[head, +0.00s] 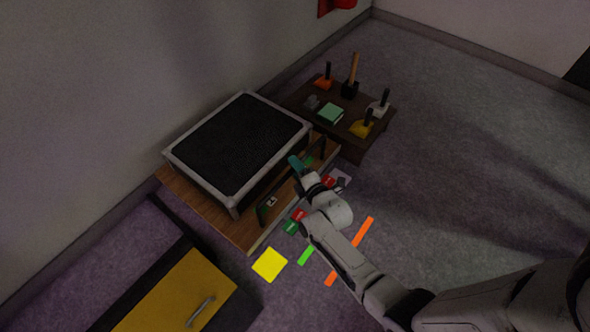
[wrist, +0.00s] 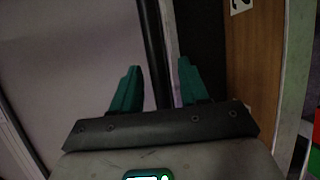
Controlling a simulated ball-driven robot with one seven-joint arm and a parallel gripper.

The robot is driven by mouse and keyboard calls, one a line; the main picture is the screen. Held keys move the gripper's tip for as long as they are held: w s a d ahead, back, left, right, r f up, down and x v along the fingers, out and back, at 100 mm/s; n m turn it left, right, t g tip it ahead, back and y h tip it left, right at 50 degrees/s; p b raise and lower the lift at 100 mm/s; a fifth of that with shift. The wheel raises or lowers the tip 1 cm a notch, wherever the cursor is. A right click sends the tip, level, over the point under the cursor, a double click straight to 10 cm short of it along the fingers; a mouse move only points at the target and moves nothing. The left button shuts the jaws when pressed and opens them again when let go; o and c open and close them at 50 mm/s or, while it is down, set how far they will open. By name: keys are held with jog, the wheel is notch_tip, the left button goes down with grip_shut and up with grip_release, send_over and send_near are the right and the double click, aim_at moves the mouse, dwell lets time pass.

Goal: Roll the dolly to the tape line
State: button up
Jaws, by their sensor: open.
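The dolly appears to be the low wooden platform (head: 239,233) by the wall, carrying a grey-framed case with a black top (head: 240,142). A dark bar, seemingly its handle, runs along its near long side; a dark bar also shows in the wrist view (wrist: 153,55). My gripper (head: 297,164) is over that side, with teal fingers open. In the wrist view the fingers (wrist: 157,85) stand apart on either side of the dark bar, not visibly closed on it. An orange tape line (head: 363,231) lies on the floor right of the platform, partly hidden by my arm.
A yellow square (head: 269,264) and a green strip (head: 306,255) mark the floor. Small red and green blocks sit by the platform. A dark low table (head: 376,132) with tools stands behind; a yellow-fronted cabinet (head: 170,300) is at lower left. Floor at right is clear.

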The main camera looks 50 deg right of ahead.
jog(key=shift+w+d+f, duration=0.1)
jog(key=shift+w+d, duration=0.1)
jog(key=shift+w, duration=0.3)
grip_shut()
dwell(0.3)
